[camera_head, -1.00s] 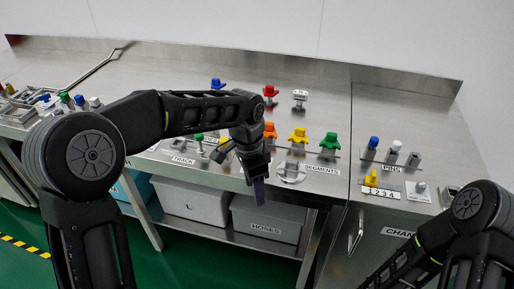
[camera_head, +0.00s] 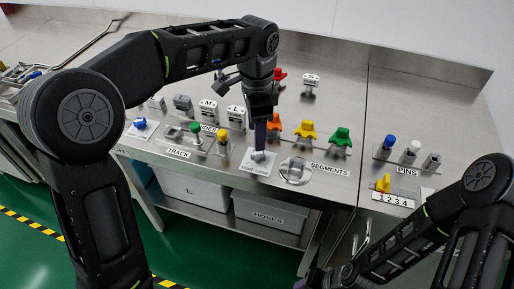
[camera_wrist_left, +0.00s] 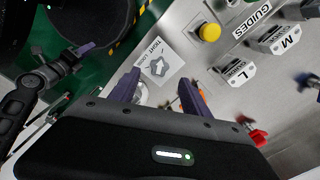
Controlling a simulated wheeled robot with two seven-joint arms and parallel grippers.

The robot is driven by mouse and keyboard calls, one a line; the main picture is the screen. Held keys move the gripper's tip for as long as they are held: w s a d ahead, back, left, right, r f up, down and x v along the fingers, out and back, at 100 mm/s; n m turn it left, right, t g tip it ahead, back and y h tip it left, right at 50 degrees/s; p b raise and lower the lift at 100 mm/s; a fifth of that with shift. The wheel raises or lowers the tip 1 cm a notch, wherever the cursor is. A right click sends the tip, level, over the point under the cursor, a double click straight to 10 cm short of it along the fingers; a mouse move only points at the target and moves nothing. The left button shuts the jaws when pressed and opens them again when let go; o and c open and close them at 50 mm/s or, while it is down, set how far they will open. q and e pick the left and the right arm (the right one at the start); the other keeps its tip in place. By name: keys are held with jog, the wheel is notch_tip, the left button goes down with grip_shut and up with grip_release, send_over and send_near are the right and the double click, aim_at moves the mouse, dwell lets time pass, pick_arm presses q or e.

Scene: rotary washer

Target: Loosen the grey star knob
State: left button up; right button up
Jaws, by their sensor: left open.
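The grey star knob (camera_head: 258,156) sits on a small white plate (camera_head: 253,168) near the counter's front edge. In the left wrist view the star knob (camera_wrist_left: 158,67) shows whole on its plate, marked TIGHT and another word, just beyond my fingertips. My left gripper (camera_head: 266,135) points down above and slightly behind the knob, apart from it. In the wrist view my left gripper (camera_wrist_left: 160,92) has its two purple fingers spread with nothing held. My right gripper (camera_head: 316,279) is low at the bottom edge, away from the knob; its jaws are unclear.
A round grey dial (camera_head: 296,170) stands right of the knob. Orange (camera_head: 274,127), yellow (camera_head: 303,130) and green (camera_head: 341,138) pieces stand behind it. Green (camera_head: 195,130) and yellow (camera_head: 223,137) knobs stand to the left. Grey bins (camera_head: 270,215) sit below the counter.

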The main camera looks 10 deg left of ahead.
aim_at(257, 154)
pick_arm(q)
notch_tip(257, 154, down, 8)
jog(key=shift+r, duration=0.25)
jog(key=shift+c, duration=0.3)
grip_shut()
dwell(0.3)
